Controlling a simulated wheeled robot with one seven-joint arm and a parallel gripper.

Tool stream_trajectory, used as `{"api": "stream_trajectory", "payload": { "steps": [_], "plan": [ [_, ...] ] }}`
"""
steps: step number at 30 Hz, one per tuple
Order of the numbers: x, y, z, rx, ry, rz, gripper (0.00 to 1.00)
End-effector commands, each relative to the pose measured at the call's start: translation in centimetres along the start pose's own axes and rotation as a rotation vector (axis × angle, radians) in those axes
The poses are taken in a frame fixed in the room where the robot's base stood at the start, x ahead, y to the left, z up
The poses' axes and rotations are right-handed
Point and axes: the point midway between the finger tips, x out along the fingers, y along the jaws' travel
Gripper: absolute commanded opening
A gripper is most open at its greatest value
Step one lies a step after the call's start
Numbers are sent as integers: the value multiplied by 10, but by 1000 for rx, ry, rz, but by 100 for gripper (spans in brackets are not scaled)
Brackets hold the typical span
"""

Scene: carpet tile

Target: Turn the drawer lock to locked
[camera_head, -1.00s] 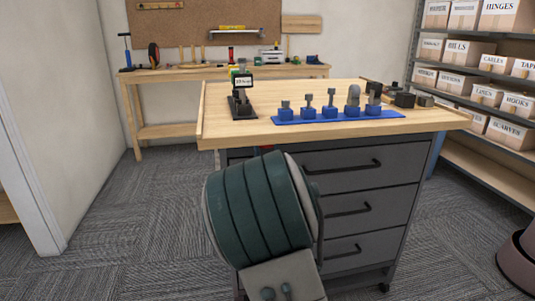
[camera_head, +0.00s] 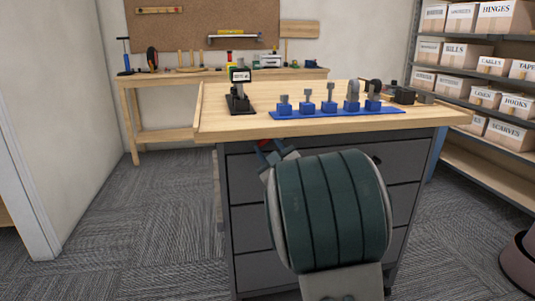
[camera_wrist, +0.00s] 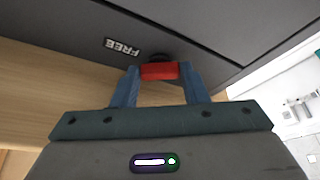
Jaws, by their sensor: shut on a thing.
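The drawer cabinet (camera_head: 250,205) is dark grey with a wooden top. The lock's red knob (camera_wrist: 159,71) is at the upper edge of its front, at the left in the head view. In the wrist view my gripper (camera_wrist: 160,78) is shut on the red knob, one blue finger at each end. A dark round part (camera_wrist: 158,56) shows behind the knob. A label reading FREE (camera_wrist: 122,46) appears upside down beside it. In the head view the gripper (camera_head: 272,153) is small and partly hidden by my arm, which also covers much of the drawers.
On the cabinet top stand a black stand with a small display (camera_head: 240,90) and a blue rack (camera_head: 338,111) holding several tools. A workbench (camera_head: 170,75) stands behind, and shelves with boxes (camera_head: 470,55) at the right. Carpet at the left is clear.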

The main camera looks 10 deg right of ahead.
Motion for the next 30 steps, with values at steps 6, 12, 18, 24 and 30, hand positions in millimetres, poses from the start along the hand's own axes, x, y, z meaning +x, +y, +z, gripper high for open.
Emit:
{"api": "stream_trajectory", "payload": {
  "steps": [6, 12, 18, 24, 30],
  "plan": [
    [-1, 2, 1, -113, 0, -46, 17],
    [0, 2, 0, -169, 0, -71, 17],
    [0, 2, 0, -190, -1, -80, 17],
    [0, 2, 0, -190, -2, -81, 17],
    [0, 2, 0, -189, -2, -81, 59]
  ]
}}
